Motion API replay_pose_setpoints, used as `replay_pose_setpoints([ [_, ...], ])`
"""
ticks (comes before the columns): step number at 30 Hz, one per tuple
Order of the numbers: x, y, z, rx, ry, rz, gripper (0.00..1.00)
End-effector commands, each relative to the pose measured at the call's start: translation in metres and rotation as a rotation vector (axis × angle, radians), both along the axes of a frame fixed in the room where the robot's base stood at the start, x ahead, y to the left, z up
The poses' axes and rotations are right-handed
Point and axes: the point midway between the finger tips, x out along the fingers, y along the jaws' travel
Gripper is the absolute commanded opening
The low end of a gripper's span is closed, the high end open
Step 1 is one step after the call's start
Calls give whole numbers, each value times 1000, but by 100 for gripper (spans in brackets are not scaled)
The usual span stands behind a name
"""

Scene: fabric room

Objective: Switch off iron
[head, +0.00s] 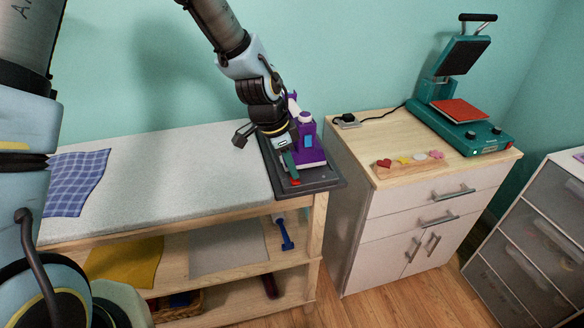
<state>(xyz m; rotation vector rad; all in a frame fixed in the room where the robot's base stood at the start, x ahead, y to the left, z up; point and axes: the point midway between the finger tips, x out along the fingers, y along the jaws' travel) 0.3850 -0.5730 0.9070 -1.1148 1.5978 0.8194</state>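A purple and white iron (308,152) stands on a dark tray (325,182) at the right end of the padded table. My gripper (289,168) points down at the left side of the iron, in front of part of it. From this angle I cannot tell whether the gripper touches the iron. A small red spot shows near the fingertips, low by the iron. The gap between the fingers is not clear, and the iron's switch cannot be made out.
The padded table (180,180) holds a blue checked cloth (75,182) at its left. Shelves below hold a yellow cloth (125,262) and a blue-handled tool (285,235). To the right, a cabinet (420,215) carries a teal heat press (460,110) and small colored patches (405,161).

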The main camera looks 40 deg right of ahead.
Motion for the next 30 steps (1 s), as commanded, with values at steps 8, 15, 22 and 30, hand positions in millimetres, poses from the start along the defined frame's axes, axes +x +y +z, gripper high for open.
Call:
replay_pose_setpoints([
  [8, -5, 5, -10, 12, 8, -3, 0],
  [15, -17, 10, -9, 17, 11, -5, 0],
  [22, -22, 11, -8, 18, 14, -8, 0],
  [30, -22, 10, -3, 17, 13, -10, 0],
])
